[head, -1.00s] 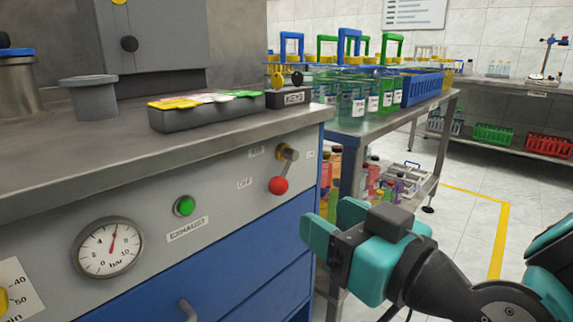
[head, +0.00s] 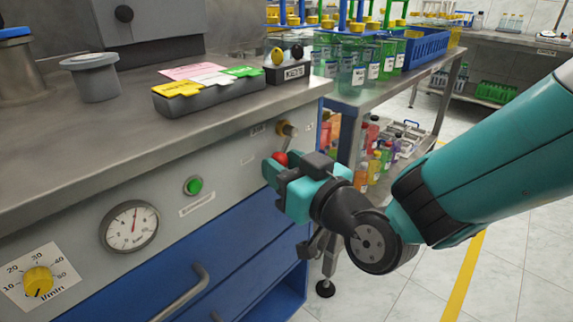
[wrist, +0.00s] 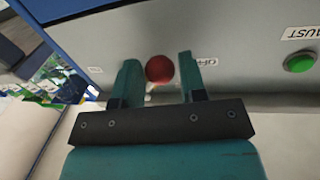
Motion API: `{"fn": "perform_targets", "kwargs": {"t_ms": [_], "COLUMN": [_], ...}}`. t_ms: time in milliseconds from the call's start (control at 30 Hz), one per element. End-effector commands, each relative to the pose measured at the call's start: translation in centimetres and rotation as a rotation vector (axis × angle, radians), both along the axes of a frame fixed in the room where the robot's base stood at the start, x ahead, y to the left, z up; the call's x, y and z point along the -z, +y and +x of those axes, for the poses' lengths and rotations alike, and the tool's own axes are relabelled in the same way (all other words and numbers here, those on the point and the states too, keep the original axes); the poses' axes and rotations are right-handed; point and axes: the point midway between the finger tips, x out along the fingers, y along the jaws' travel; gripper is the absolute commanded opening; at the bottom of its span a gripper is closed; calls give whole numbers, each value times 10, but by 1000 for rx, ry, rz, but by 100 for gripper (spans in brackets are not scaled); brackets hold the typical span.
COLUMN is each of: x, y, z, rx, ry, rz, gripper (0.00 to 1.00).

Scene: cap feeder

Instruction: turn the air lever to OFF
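The air lever has a brass pivot (head: 288,129) on the panel front and a red ball knob (head: 280,158) hanging down and slightly left of it. The OFF label (head: 248,160) is left of the knob. My gripper (head: 275,175) is at the knob, its fingers open. In the wrist view the red knob (wrist: 159,69) sits between the two fingers, with a narrow gap on either side. The lever arm is mostly hidden in the wrist view.
A green exhaust button (head: 193,186), a pressure gauge (head: 129,226) and a yellow flow knob (head: 38,281) are on the panel to the left. The bench edge (head: 230,124) overhangs the panel. A cart (head: 378,98) with bottles stands close on the right.

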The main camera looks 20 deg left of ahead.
Motion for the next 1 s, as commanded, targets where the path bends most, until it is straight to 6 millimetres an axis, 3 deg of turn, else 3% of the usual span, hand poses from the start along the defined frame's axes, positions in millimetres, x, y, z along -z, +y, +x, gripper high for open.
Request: {"fn": "perform_targets", "kwargs": {"t_ms": [33, 100, 133, 500, 800, 833, 900, 1000], "x": [0, 0, 0, -9, -7, -7, -7, -7], "y": [0, 0, 0, 2, 3, 3, 3, 3], "z": [0, 0, 0, -6, -6, -6, -6, -6], "rx": [0, 0, 0, -1, -1, -1, -1, -1], "ry": [0, 0, 0, 135, 145, 145, 145, 144], "rz": [0, 0, 0, 55, 63, 63, 63, 62], "gripper": [26, 10, 8, 8, 8, 38, 54, 56]}}
